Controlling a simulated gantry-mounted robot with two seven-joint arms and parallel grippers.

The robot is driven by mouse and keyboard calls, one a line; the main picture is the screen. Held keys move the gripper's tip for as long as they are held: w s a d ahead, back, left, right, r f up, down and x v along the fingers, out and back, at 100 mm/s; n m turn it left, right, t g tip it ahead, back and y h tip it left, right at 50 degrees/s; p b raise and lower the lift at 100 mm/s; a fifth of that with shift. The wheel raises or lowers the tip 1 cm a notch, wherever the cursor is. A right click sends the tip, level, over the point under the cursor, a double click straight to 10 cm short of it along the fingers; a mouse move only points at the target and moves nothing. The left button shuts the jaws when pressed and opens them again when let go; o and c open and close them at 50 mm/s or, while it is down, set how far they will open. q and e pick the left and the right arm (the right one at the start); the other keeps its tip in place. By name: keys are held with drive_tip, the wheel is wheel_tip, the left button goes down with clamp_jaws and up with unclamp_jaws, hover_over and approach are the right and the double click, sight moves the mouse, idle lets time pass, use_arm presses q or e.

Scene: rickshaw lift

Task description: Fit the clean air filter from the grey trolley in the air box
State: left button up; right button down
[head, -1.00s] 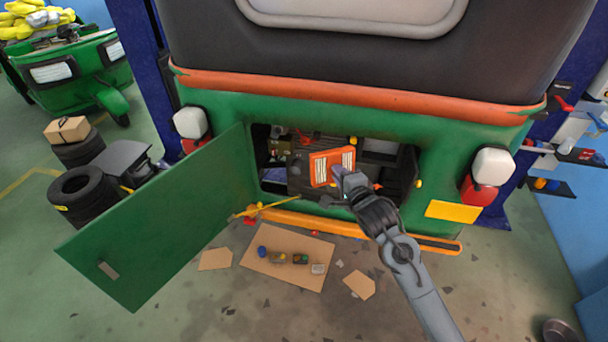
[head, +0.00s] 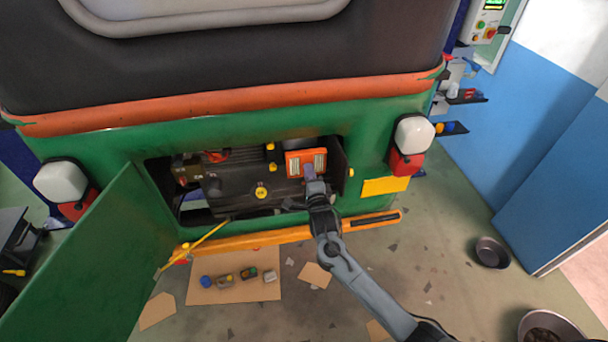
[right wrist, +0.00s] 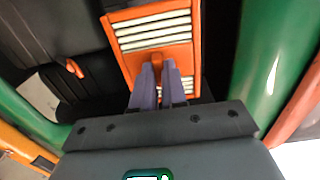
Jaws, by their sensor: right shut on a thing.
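The clean air filter (head: 304,158) has an orange frame and pale pleats. It is at the right side of the open engine bay in the head view. In the right wrist view the filter (right wrist: 155,38) fills the top middle. My right gripper (head: 312,180) is shut on the filter's orange tab, and its fingers (right wrist: 160,75) show on both sides of the tab. The air box is hard to make out; dark walls (head: 340,165) stand beside and behind the filter, and I cannot tell how deep it sits. My left gripper is out of view.
The open green door (head: 85,270) hangs at the left of the bay. A yellow-orange bumper (head: 270,238) runs below the opening. Cardboard (head: 233,291) with several small parts lies on the floor. Metal bowls (head: 492,252) stand at the right.

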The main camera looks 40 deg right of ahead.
sight(303, 151)
drive_tip(key=b+x, duration=0.7)
drive_tip(key=x, duration=0.3)
drive_tip(key=shift+w+d+b, duration=0.1)
drive_tip(key=shift+w+b, duration=0.2)
drive_tip(key=shift+b, duration=0.1)
drive_tip(key=shift+r, duration=0.1)
drive_tip(key=shift+s, duration=0.1)
idle(0.4)
idle(0.5)
drive_tip(key=shift+d, duration=0.1)
idle(0.6)
drive_tip(key=shift+w+b, duration=0.25)
drive_tip(key=shift+b, duration=0.05)
idle(0.3)
